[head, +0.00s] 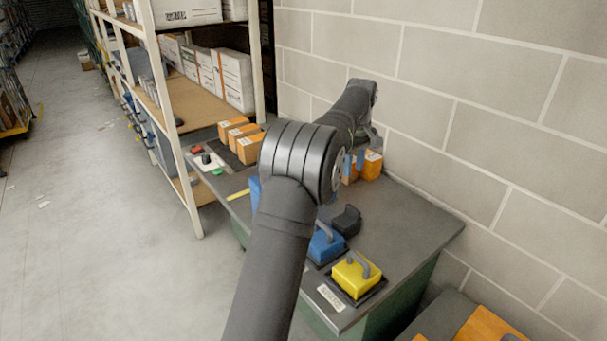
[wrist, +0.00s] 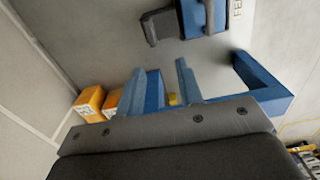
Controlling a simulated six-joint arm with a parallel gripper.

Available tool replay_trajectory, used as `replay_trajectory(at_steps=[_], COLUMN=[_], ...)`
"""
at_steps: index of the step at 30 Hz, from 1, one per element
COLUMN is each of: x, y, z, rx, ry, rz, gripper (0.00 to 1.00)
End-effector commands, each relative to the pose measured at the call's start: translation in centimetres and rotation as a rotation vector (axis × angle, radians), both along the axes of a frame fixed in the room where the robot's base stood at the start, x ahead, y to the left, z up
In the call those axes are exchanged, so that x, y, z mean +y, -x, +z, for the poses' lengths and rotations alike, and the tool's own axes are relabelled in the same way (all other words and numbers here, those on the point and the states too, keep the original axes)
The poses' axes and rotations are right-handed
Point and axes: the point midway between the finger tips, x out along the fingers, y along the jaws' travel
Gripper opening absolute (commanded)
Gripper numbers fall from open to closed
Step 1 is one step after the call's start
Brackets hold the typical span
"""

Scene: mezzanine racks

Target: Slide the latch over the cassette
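My gripper (wrist: 166,78) points down over the worktable with its two blue-grey fingers apart and bare table between their tips. In the head view its fingers (head: 355,162) show beside orange boxes, partly behind my arm. A blue block with a grey handle (head: 325,245), possibly the cassette, sits near the table's front. A black angled piece (head: 346,220), possibly the latch, is just behind it. In the wrist view a dark angled piece (wrist: 160,27) and a blue block (wrist: 203,16) show at the top, ahead of the fingertips. I cannot tell whether the latch covers the cassette.
A yellow block with a handle (head: 355,275) sits in a dark base at the table's front edge. A blue angled frame (wrist: 268,82) stands right of my fingers in the wrist view. Orange boxes (wrist: 90,103) are at left. A block wall (head: 450,90) bounds the table.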

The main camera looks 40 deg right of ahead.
Motion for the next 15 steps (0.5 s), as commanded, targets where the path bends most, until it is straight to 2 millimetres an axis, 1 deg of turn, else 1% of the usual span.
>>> replay_trajectory(at_steps=[1,4,5,8,15], x=[0.0,-0.2,-0.3,-0.7,-1.9], y=[0.0,0.0,0.0,0.0,0.1], z=[-0.1,-0.3,-0.5,-1.0,-2.7], rx=[0.001,0.001,0.001,-0.001,-0.028], ry=[0.002,0.012,0.018,0.044,0.123], rz=[-0.009,-0.062,-0.087,-0.207,-0.586], gripper=[0.23,0.04,0.0,0.0,0.0])
